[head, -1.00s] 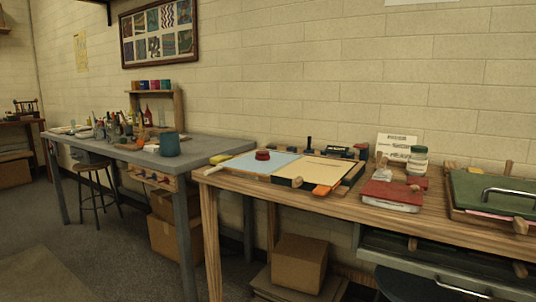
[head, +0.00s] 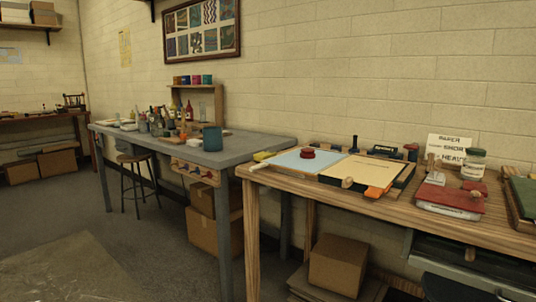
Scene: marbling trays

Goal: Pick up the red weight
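The red weight (head: 308,153) is a small, round, dark red piece. It sits upright on the light blue sheet (head: 290,162) at the left end of the wooden table. A cream sheet or panel (head: 352,171) lies just right of the blue one. Neither of my grippers shows in the head view.
A stool (head: 133,158) and cardboard boxes (head: 338,263) stand below. Floor is open at front left.

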